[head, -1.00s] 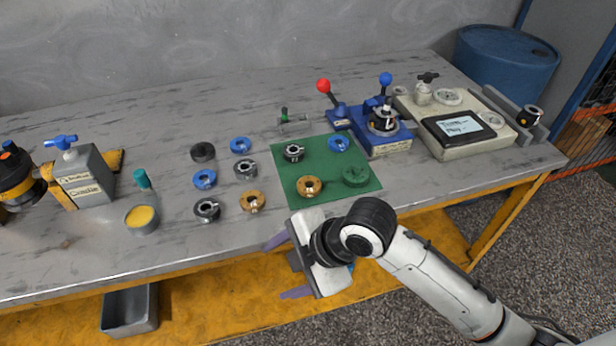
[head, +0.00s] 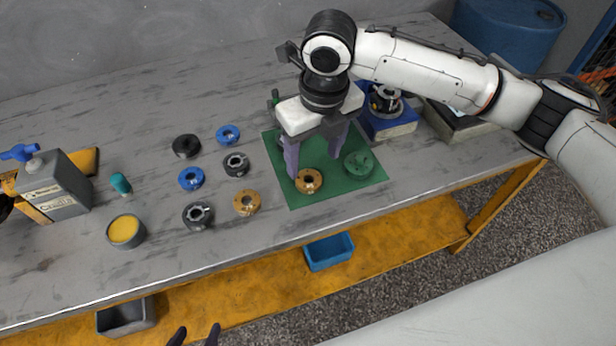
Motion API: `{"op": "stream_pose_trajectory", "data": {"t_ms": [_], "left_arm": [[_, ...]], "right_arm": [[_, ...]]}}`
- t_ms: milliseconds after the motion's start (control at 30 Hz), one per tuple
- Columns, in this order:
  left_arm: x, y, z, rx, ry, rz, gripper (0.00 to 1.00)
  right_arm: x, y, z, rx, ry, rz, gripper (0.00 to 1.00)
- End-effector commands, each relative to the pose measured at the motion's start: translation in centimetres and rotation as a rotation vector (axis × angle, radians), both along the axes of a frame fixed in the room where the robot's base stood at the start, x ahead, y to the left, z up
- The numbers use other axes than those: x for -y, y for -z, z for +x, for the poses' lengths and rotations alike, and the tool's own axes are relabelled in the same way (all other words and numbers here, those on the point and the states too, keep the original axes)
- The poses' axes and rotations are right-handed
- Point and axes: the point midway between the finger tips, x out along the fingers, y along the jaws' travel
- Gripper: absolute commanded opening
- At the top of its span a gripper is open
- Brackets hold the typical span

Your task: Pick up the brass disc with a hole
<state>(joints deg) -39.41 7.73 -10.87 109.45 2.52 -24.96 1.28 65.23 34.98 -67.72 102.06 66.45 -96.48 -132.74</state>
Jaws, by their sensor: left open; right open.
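One brass disc with a central hole (head: 309,187) lies flat on the green mat (head: 300,202). A second brass disc with a hole (head: 240,206) lies on the grey table just left of the mat. My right gripper (head: 312,166) is open and empty, pointing down over the mat. Its fingers are spread on either side of the upper part of the mat's brass disc; I cannot tell whether they touch it. Only the dark fingertips of my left gripper (head: 196,335) show at the bottom edge, open, in front of the table.
A green disc (head: 358,166) lies right of the mat's brass disc. Several blue and dark rings, including a blue one (head: 191,179), lie left of the mat. A yellow-filled cup (head: 124,231) stands further left. A blue fixture (head: 393,128) stands behind right.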

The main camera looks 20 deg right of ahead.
Motion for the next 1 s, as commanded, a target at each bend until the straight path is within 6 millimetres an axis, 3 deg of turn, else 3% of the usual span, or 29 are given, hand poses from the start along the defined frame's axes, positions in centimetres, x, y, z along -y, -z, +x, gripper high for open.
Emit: {"op": "stream_pose_trajectory", "data": {"t_ms": [500,767,833,1000], "left_arm": [[0.0,0.0,-0.2,-0.005,0.001,0.000,0.50],[0.0,0.0,-0.1,-0.003,0.002,0.001,0.50],[0.0,-0.1,0.0,-0.002,0.002,0.000,0.50],[0.0,-0.2,0.2,0.002,0.002,0.000,0.50]], "right_arm": [[-0.6,5.8,0.4,0.001,0.000,0.001,0.62],[-0.6,6.2,0.5,0.003,0.000,0.002,0.62],[-0.6,6.2,0.5,0.003,0.000,0.002,0.56],[-0.6,6.1,0.5,0.003,0.000,0.002,0.27]]}}
